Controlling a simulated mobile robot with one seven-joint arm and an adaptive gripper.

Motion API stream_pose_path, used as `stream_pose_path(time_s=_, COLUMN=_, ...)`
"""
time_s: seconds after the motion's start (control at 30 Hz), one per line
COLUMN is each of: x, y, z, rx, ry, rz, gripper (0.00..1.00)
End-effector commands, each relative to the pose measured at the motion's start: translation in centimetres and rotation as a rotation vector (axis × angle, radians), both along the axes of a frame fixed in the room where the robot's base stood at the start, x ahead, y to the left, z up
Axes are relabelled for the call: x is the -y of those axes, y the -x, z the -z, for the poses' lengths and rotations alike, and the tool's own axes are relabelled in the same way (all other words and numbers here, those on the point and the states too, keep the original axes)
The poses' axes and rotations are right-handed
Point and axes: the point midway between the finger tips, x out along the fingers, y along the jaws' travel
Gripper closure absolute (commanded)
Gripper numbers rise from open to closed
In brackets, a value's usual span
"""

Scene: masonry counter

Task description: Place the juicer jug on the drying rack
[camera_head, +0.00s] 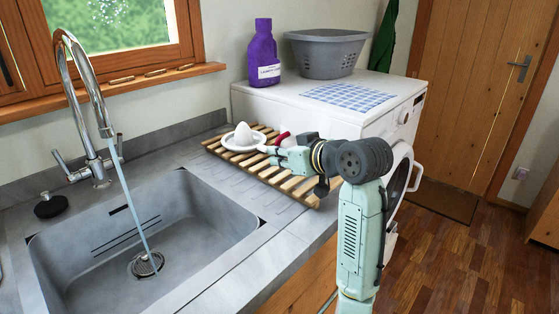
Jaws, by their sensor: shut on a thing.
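The drying rack (293,184) is a slatted wooden rack lying on the counter between the sink and the washing machine. A white juicer piece with a pointed cone and a round rim (243,136), which I take for the juicer jug, is at the rack's far left part. My gripper (264,150) reaches in from the right, low over the rack, and is shut at the right edge of this white piece. Whether its underside touches the slats cannot be told. A red and whitish item (282,137) shows just behind my gripper, partly hidden by it.
The grey sink (205,204) is at the left, with water running from the tap (92,100). The white washing machine (385,100) behind bears a purple bottle (263,54), a grey basket (326,55) and a checked cloth (348,97). The near rack slats are clear.

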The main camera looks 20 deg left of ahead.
Motion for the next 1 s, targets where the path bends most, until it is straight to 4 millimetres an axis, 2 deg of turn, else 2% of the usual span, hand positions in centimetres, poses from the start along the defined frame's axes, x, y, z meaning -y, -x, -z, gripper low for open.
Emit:
stream_pose_path(time_s=0.17, x=-0.6, y=-0.7, z=0.5, rx=0.001, ry=0.0, rz=0.0, gripper=1.0)
stream_pose_path(time_s=0.43, x=-0.6, y=-0.7, z=3.4, rx=0.0, ry=0.0, rz=0.0, gripper=1.0)
stream_pose_path(time_s=0.83, x=-0.6, y=-0.7, z=4.1, rx=0.002, ry=0.0, rz=0.001, gripper=1.0)
stream_pose_path(time_s=0.87, x=-0.6, y=-0.7, z=4.0, rx=0.001, ry=0.001, rz=0.001, gripper=0.88)
stream_pose_path(time_s=1.0, x=-0.6, y=-0.7, z=4.0, rx=0.001, ry=0.0, rz=0.0, gripper=0.78)
